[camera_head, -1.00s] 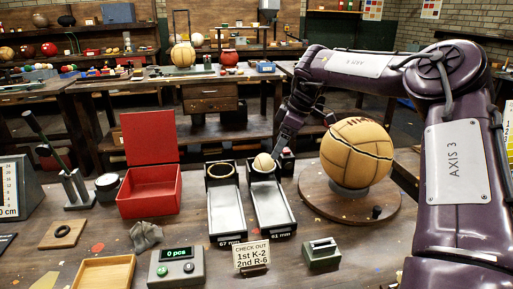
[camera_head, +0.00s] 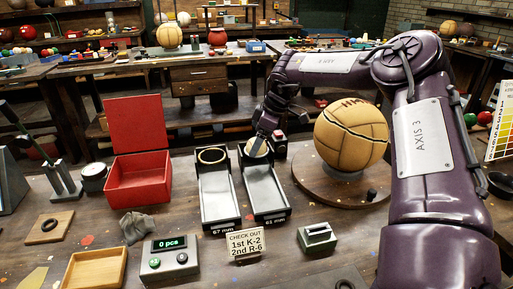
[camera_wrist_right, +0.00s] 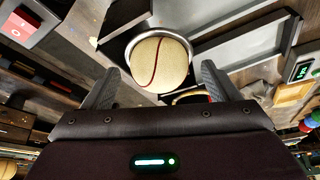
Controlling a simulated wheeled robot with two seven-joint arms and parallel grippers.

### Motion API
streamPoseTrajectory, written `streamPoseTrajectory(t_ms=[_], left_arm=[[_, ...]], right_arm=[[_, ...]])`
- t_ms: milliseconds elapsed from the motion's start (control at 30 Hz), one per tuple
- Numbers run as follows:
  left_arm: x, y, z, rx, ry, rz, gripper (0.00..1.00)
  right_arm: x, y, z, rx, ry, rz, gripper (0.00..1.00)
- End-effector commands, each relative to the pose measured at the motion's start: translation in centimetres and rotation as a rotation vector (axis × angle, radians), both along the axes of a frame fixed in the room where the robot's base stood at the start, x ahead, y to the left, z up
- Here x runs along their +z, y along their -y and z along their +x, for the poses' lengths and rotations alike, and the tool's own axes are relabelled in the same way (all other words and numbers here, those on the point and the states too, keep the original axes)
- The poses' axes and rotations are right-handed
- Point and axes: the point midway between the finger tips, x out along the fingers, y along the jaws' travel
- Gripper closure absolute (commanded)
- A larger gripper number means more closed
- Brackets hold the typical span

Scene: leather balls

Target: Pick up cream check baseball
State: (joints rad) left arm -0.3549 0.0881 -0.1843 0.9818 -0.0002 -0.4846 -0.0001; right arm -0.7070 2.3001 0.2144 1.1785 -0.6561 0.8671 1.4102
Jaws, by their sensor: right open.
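The cream ball (camera_head: 257,150) sits in the ring at the back end of the 61 mm tray (camera_head: 265,190). In the right wrist view the ball (camera_wrist_right: 160,64) is pale cream with one dark red seam; a check pattern is not clear. My right gripper (camera_wrist_right: 159,72) is open, with one finger on each side of the ball and gaps beside it. In the head view the right gripper (camera_head: 264,134) reaches down to the ball from behind and partly covers it. My left gripper is not in view.
The 67 mm tray (camera_head: 217,190) with an empty ring stands left of it. A large stitched ball (camera_head: 350,138) on a round wooden stand (camera_head: 330,188) is close on the right. A red open box (camera_head: 140,180), a counter (camera_head: 170,262) and a sign (camera_head: 245,243) stand nearby.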

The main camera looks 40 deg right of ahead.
Motion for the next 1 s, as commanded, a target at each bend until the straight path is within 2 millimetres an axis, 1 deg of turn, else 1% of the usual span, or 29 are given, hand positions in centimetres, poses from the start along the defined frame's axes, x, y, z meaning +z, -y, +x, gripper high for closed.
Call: streamPoseTrajectory(t_ms=[100,500,533,800,867,1000], left_arm=[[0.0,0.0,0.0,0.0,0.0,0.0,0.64],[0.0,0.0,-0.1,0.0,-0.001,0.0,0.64],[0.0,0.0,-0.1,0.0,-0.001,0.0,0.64],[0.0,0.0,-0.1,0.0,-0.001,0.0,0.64],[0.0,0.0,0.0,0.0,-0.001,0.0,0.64],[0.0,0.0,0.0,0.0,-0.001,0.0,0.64]], right_arm=[[0.0,0.0,0.0,0.0,0.0,0.0,0.18],[0.1,0.0,0.0,0.0,0.001,0.0,0.71],[0.1,0.0,0.0,0.0,0.001,0.0,0.73],[0.4,0.0,0.0,0.0,0.002,-0.001,0.73],[0.8,0.0,0.1,0.0,0.003,-0.001,0.73],[2.4,0.0,0.1,0.001,0.005,-0.003,0.73]])
